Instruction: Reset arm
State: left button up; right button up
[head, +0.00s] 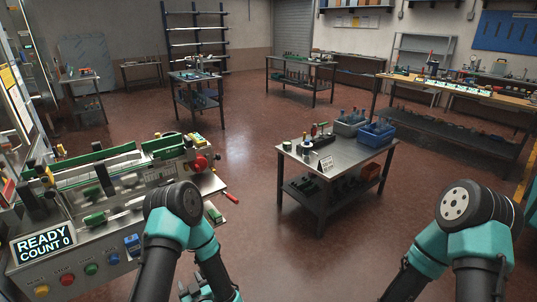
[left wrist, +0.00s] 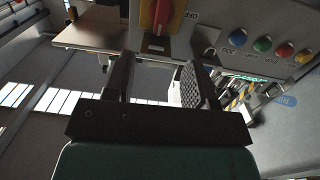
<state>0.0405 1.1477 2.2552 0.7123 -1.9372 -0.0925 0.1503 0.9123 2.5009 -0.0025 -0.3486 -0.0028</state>
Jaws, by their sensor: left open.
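My left gripper (left wrist: 160,75) is open in the left wrist view, with nothing between its two fingers. My left arm (head: 178,215) comes up at the lower left of the head view and bends down beside the machine. My right arm (head: 468,225) bends down at the lower right, and its gripper is out of the picture. The machine (head: 95,240) stands at the left, its screen (head: 43,241) reading "READY COUNT 0". In the left wrist view, a red rotary switch (left wrist: 162,12) on a yellow plate lies beyond the fingertips.
Coloured push buttons (head: 92,269) line the machine's front, and a red-tipped lever (head: 231,198) juts from its right side. Open floor (head: 255,235) lies between the machine and this bench.

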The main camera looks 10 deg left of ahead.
pick_arm(q)
jog(key=s+d+f+m+g+h, duration=0.3)
jog(key=d+f+g+h, duration=0.2)
jog(key=f+h, duration=0.45)
jog(key=s+d+m+g+h, duration=0.1)
jog(key=s+d+g+h, duration=0.1)
jog(key=s, duration=0.3)
jog(key=s+d+m+g+h, duration=0.2)
jog(key=s+g+h, duration=0.1)
jog(key=s+g, duration=0.2)
jog(key=shift+s+d+r+h, duration=0.25)
jog(key=shift+s+d+h, duration=0.1)
jog(key=shift+s, duration=0.1)
jog(key=shift+a, duration=0.15)
